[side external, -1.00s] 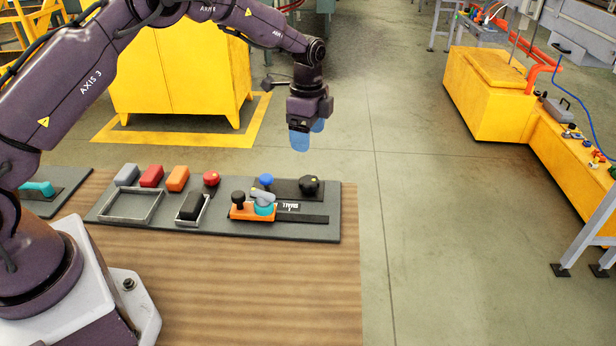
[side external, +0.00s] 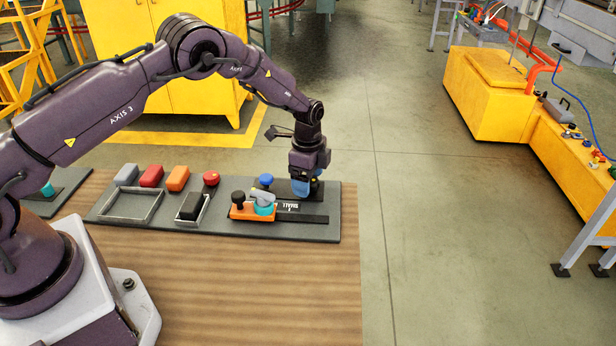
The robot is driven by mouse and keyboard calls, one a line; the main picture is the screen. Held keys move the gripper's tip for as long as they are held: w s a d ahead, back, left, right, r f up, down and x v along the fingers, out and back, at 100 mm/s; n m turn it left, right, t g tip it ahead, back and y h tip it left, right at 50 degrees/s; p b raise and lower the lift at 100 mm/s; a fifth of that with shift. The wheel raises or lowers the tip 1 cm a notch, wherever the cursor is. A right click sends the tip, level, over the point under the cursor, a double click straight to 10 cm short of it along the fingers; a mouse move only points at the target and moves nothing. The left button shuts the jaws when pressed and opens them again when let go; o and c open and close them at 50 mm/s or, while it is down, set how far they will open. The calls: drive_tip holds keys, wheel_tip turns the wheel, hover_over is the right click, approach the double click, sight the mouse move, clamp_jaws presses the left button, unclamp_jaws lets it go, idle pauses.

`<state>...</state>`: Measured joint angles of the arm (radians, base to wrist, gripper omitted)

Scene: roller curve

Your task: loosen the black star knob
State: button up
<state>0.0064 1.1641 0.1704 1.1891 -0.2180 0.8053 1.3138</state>
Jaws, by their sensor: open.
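The black star knob stood at the right end of the dark grey board (side external: 225,226); it is now hidden behind my gripper's fingers. My gripper (side external: 303,188) points down at that spot, with its blue fingertips low, close to the board. The fingers are open, but I cannot tell whether they are around the knob or touching it.
Left of my gripper are a blue knob (side external: 266,180) and an orange block (side external: 244,212) with a black knob and a teal part. A red knob (side external: 211,178) and several coloured blocks lie farther left. The wooden table (side external: 230,290) is clear in front.

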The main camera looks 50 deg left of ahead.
drive_tip(key=c, duration=0.9)
